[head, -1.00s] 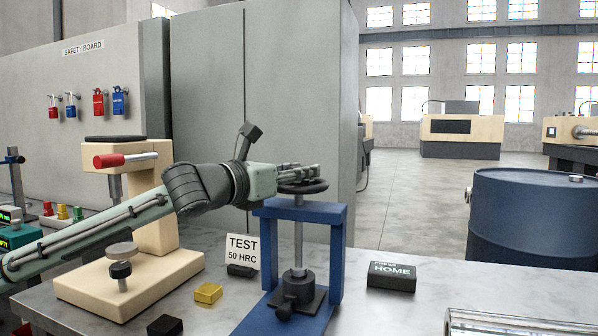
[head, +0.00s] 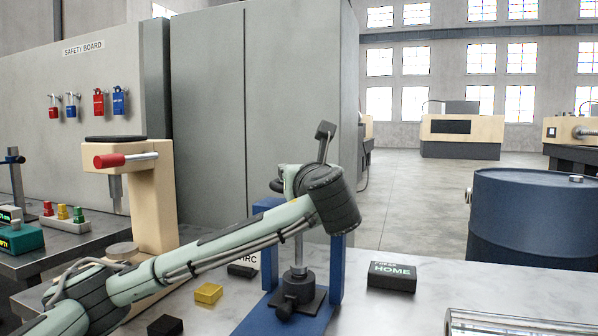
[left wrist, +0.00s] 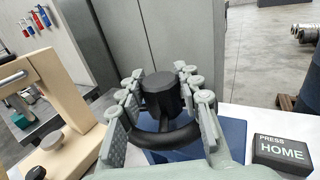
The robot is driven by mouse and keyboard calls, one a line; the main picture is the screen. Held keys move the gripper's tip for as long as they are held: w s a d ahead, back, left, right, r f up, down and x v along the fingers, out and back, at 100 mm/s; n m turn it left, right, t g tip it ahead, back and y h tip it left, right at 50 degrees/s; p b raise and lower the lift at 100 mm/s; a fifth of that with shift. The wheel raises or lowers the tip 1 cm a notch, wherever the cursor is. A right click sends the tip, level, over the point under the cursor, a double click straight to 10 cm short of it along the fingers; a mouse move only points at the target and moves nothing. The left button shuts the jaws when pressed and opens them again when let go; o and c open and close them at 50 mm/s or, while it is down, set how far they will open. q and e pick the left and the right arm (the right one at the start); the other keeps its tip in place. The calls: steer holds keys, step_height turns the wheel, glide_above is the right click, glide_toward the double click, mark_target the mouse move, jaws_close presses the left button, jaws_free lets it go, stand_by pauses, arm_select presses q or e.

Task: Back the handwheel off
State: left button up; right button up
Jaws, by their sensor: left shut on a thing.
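The black handwheel (left wrist: 165,140) tops the screw of a blue press frame (head: 338,250) on the bench. In the left wrist view its rim and thick hub show between my left fingers. My left gripper (left wrist: 160,78) is shut on the handwheel, one finger on each side. In the head view my left wrist stands in front of the press and hides the fingers and most of the wheel; only a dark bit of the wheel (head: 276,185) shows. The press's lower screw end and black base (head: 298,296) are visible. My right gripper is in neither view.
A black block marked HOME (head: 391,277) lies right of the press. A cream tester (head: 153,200) with a red-handled lever stands left. A yellow block (head: 208,292) lies in front, and the TEST card is mostly covered by my arm. A blue barrel (head: 530,220) stands beyond the bench.

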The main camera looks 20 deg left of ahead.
arm_select(q)
steer(key=n+g+y, duration=0.6)
steer(key=g+y, duration=0.1)
steer(key=shift+d+f, duration=0.15)
steer(key=shift+f, duration=0.05)
steer(key=n+g+y, duration=0.1)
steer(key=n+g, duration=0.1)
steer(key=g, duration=0.1)
steer(key=n+g+y, duration=0.1)
steer(key=n+g, duration=0.1)
steer(key=g, duration=0.1)
steer(key=shift+r+n+y, duration=0.1)
steer(key=shift+n+y, duration=0.2)
steer(key=shift+n+g, duration=1.1)
steer(key=shift+g, duration=0.6)
steer(key=shift+r+n+g, duration=0.1)
steer(key=shift+n+g, duration=0.2)
steer(key=shift+g, duration=0.1)
steer(key=o, duration=1.2)
steer(key=shift+a, duration=0.2)
steer(key=shift+t, duration=0.4)
